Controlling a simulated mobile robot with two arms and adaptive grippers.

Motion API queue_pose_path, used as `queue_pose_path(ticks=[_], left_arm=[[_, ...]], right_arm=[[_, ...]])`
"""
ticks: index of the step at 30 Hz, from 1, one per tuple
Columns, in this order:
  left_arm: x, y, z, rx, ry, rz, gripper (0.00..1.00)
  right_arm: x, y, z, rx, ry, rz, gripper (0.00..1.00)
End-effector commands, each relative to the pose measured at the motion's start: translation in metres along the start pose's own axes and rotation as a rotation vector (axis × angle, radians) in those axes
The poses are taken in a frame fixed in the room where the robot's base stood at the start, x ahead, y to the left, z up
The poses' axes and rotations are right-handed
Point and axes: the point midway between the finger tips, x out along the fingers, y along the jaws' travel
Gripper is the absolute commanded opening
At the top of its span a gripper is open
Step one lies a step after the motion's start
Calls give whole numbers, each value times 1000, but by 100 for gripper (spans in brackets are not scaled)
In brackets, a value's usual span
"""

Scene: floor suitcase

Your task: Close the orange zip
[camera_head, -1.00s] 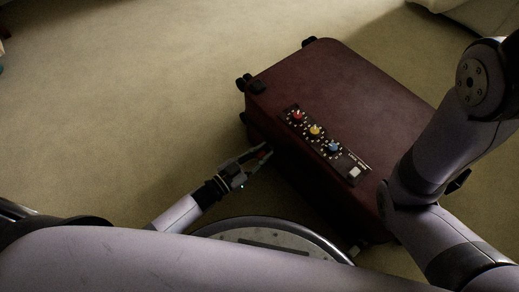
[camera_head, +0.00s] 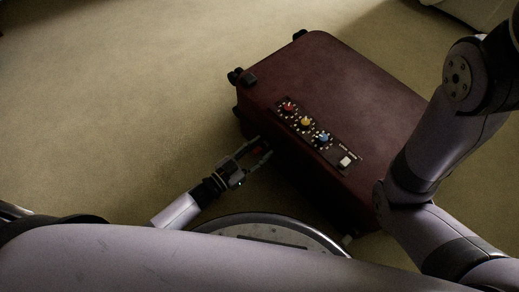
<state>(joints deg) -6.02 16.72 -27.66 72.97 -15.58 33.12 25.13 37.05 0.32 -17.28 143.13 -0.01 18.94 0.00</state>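A dark maroon suitcase (camera_head: 340,90) lies flat on the floor in the head view. My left gripper (camera_head: 264,149) is at its near left side, with its two fingers spread and pointing toward the suitcase wall. A small, dim reddish spot (camera_head: 257,150) shows between the fingertips. I cannot tell whether it is the orange zip's pull, or whether the fingers touch it. The zip's track along the side is in dark shadow. My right arm comes in at the right over the suitcase, and its gripper is not visible.
A dark panel (camera_head: 333,153) on the suitcase top carries a red knob (camera_head: 288,107), a yellow knob (camera_head: 305,121), a blue knob (camera_head: 324,138) and a white switch (camera_head: 345,162). Black wheels (camera_head: 243,78) stick out at the far left end. Carpet (camera_head: 120,110) is clear at the left.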

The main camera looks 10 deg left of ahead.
Motion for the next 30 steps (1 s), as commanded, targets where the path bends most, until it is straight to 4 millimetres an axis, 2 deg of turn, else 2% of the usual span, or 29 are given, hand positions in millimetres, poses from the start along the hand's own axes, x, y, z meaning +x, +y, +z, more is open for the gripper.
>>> queue_pose_path(ticks=[4, 7, 18, 21, 25, 30], left_arm=[[-3, -1, 0, 0, -1, -1, 37], [-14, -1, 1, 0, -3, -2, 37], [-90, 0, 1, 0, -5, 1, 37], [-105, 0, 1, 0, -3, 0, 37], [-116, 0, 1, -1, -1, 1, 37], [-120, 0, 0, 0, 0, 1, 37]], right_arm=[[1, 1, 0, -1, 4, 3, 43], [1, 1, 0, -1, 1, 2, 43], [0, 1, 1, -1, -2, 1, 43], [0, 0, 2, -1, -3, 1, 43], [0, 0, 2, -1, -3, 1, 43], [0, 0, 2, -1, -3, 1, 43]])
